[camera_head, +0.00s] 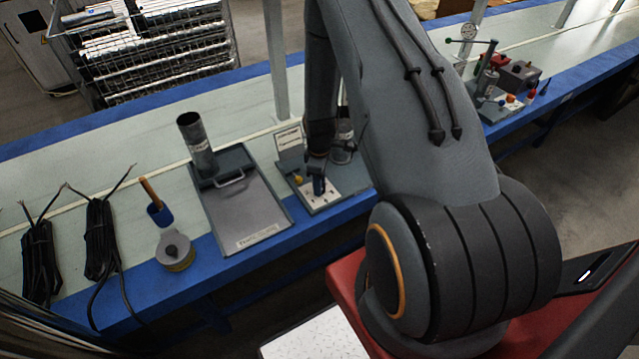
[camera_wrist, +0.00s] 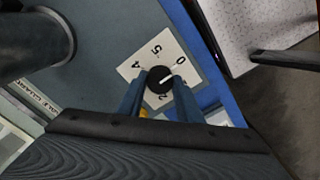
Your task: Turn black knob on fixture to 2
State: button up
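The black knob (camera_wrist: 160,79) sits on a white dial plate (camera_wrist: 188,50) in the wrist view. The digits 0, 5, 4 and 2 show around it. The knob's white mark points up and right, toward the 0. The two blue fingers of my gripper (camera_wrist: 159,84) stand on either side of the knob, very near it. I cannot tell whether they touch it. In the head view, my gripper (camera_head: 318,184) is low over the fixture (camera_head: 330,202) and hides the knob. The fixture also carries a yellow knob (camera_head: 298,180).
A grey plate with an upright metal cylinder (camera_head: 196,140) stands left of the fixture. Another cylinder (camera_head: 343,142) stands behind my gripper. Black cables (camera_head: 100,238) and an orange-handled tool (camera_head: 155,203) lie farther left. Another fixture (camera_head: 505,85) is at the far right.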

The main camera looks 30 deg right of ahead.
jog(key=shift+c, duration=0.5)
jog(key=shift+m, duration=0.4)
jog(key=shift+m+b, duration=0.8)
jog(key=shift+m, duration=0.2)
jog(key=m+b, duration=0.1)
jog(key=m, duration=0.2)
jog(key=shift+m, duration=0.3)
jog(key=m+b, duration=0.3)
jog(key=m, duration=0.4)
jog(key=m+b, duration=0.1)
jog(key=m, duration=0.4)
jog(key=shift+m, duration=0.3)
jog(key=shift+m+b, duration=0.7)
jog(key=shift+m, duration=1.6)
